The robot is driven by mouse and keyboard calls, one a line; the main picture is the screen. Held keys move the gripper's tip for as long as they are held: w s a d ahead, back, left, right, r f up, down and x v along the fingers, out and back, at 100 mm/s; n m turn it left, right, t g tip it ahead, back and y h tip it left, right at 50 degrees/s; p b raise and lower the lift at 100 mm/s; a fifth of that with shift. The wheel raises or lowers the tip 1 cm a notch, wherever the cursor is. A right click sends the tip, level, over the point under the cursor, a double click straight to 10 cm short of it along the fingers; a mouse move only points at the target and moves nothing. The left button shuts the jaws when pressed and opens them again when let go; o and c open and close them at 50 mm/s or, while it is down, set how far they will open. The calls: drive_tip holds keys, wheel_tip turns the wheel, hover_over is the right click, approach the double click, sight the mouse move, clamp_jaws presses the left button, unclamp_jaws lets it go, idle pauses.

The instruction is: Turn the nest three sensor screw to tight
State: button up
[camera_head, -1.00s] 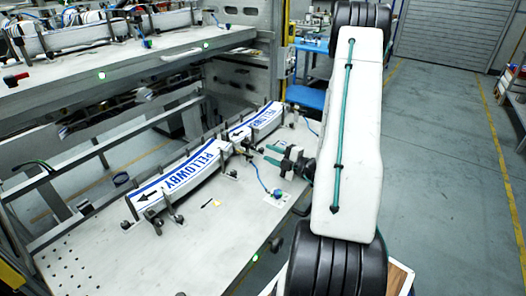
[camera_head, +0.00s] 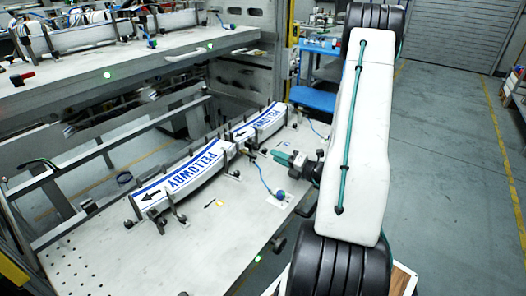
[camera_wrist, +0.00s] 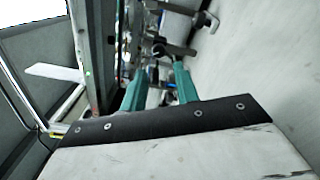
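Two label stacks printed PELLOWBY, the nearer one (camera_head: 190,174) and the farther one (camera_head: 258,125), lie in nests on the white table, held between dark posts. Small dark knobs (camera_head: 181,217) sit along their near side. I cannot tell which screw belongs to nest three. My gripper (camera_head: 280,157) is right of the junction between the stacks, with its teal fingers pointing left. In the wrist view the fingers (camera_wrist: 160,82) stand apart with nothing clearly between them. A dark knob (camera_wrist: 158,48) shows just beyond the tips, and a hooked dark fitting (camera_wrist: 207,22) farther right.
A blue-capped part (camera_head: 280,196) with a blue cable stands on the table (camera_head: 110,245) just below my gripper. An upper shelf (camera_head: 120,62) with more stacks overhangs at left. The floor at right is clear.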

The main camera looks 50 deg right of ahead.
drive_tip(key=n, duration=1.1)
drive_tip(key=shift+w, duration=0.1)
drive_tip(key=shift+w+a+n, duration=0.1)
drive_tip(key=shift+w+n, duration=0.35)
drive_tip(key=shift+n, duration=0.05)
hover_over(261, 165)
drive_tip(key=shift+s+a, duration=0.1)
clamp_jaws()
